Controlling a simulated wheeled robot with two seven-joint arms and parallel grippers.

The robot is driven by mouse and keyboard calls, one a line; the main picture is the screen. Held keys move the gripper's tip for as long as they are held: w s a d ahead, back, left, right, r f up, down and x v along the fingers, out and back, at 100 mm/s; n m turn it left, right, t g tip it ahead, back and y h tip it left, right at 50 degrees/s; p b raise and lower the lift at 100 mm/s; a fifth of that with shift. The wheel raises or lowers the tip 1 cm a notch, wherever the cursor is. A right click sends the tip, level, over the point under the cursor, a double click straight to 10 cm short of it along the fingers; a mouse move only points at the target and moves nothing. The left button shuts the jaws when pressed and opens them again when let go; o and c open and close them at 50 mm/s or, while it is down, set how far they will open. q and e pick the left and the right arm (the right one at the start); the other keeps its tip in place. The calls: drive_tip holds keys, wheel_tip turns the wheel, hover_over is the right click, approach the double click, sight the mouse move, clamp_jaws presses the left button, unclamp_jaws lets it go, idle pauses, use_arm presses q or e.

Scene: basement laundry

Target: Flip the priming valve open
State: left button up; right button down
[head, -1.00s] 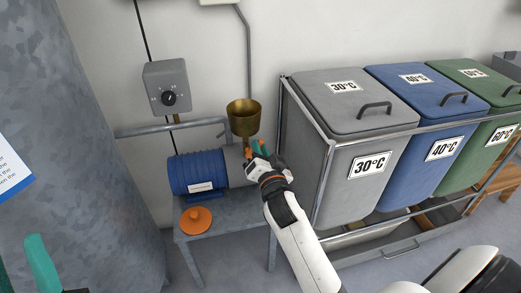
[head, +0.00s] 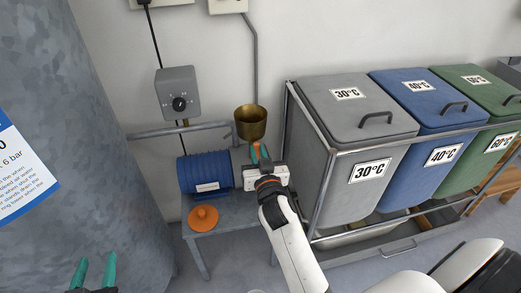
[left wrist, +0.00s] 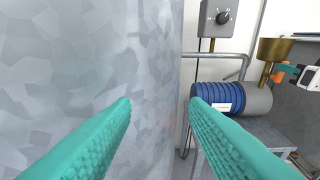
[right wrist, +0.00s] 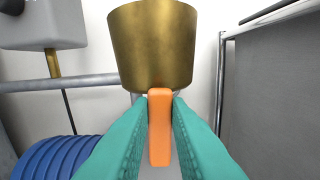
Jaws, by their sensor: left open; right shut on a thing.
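The brass funnel (head: 250,122) stands above the pump, and an orange valve lever (right wrist: 159,135) is just below it. My right gripper (head: 260,152) is shut on this lever; in the right wrist view its teal fingers (right wrist: 159,108) press on both sides of it. The lever points toward that camera. The valve body is mostly hidden behind lever and fingers. The funnel and lever (left wrist: 279,76) also show in the left wrist view. My left gripper (head: 94,272) is open and empty, in front of the galvanized tank, away from the valve.
The blue pump motor (head: 205,172) and an orange cap (head: 203,217) are on a small grey bench. A dial box (head: 177,93) hangs on the wall above. The galvanized tank (head: 85,120) fills the left. Laundry bins, the grey one (head: 350,115) nearest, stand close on the right.

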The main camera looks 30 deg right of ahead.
use_arm(q)
drive_tip(key=shift+s+a+f+g+y, duration=0.2)
drive_tip(key=shift+f+g, duration=0.1)
drive_tip(key=shift+f, duration=0.15)
drive_tip(key=shift+s+a+f+g+y, duration=0.1)
drive_tip(key=shift+s+f+g, duration=0.05)
drive_tip(key=shift+f+g, duration=0.2)
use_arm(e)
drive_tip(key=shift+a+n, duration=0.15)
drive_tip(key=shift+n, duration=0.25)
drive_tip(key=c, duration=1.4)
unclamp_jaws()
drive_tip(key=shift+o, duration=0.2)
use_arm(q)
drive_tip(key=shift+s, duration=0.1)
